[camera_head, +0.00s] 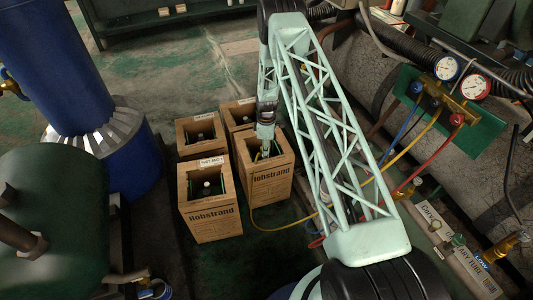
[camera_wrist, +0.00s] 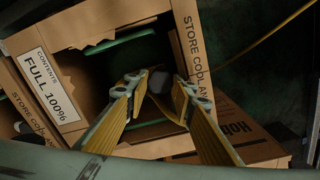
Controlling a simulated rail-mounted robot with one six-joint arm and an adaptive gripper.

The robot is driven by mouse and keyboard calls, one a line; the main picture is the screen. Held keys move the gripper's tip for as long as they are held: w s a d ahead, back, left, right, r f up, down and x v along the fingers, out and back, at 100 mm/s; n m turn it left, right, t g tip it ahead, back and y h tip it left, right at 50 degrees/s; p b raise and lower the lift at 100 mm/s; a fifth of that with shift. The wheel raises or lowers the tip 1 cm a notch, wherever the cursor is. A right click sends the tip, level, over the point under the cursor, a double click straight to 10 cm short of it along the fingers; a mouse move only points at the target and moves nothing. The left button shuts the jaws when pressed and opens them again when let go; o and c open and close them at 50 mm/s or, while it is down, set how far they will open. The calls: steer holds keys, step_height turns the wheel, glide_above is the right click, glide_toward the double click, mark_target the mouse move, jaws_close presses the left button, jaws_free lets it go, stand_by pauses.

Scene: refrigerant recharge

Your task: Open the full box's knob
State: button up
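Four-sided open cardboard boxes stand on the floor in the head view. My gripper (camera_head: 265,137) reaches down into the front right box (camera_head: 269,184). In the wrist view, a label reading "FULL 100%" (camera_wrist: 48,86) is on the cardboard at the left of the opening. My gripper (camera_wrist: 158,88) is open there, its two fingers apart. In the head view, my gripper hides the knob.
Other boxes stand close by: front left (camera_head: 211,219), back left (camera_head: 200,131) and back right (camera_head: 239,112). A yellow hose (camera_head: 284,229) runs from near the front right box towards the gauge manifold (camera_head: 460,95) at right. A blue tank (camera_head: 68,75) stands at left.

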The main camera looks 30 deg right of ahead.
steer(key=o, duration=0.3)
steer(key=shift+o, duration=0.2)
steer(key=shift+r, duration=0.15)
steer(key=shift+r, duration=3.9)
steer(key=shift+c, duration=0.3)
